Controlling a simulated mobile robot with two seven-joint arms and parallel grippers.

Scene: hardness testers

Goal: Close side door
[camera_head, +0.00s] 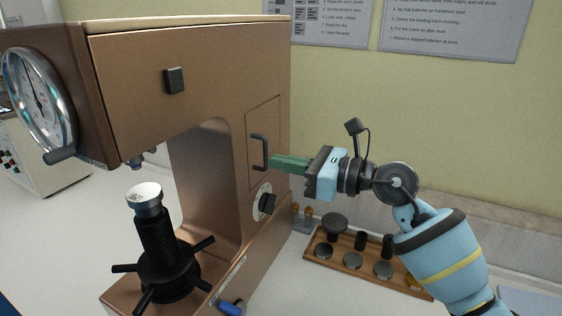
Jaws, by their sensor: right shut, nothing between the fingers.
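The side door (268,118) is a tall brown panel on the right part of the hardness tester (130,100). It looks flush with the housing, with only a thin outline around it. Its dark bar handle (265,152) is on its lower left part. My right gripper (275,162) comes in from the right, its green fingers shut and empty. The fingertips are just right of the handle, over the lower part of the door. I cannot tell whether they touch it. My left gripper is not in view.
A black spindle with a spoked handwheel (168,275) stands at the front left. A dark knob (267,203) sits below the door. A wooden tray (312,254) with several discs and black parts lies below my right arm. Posters hang on the wall behind.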

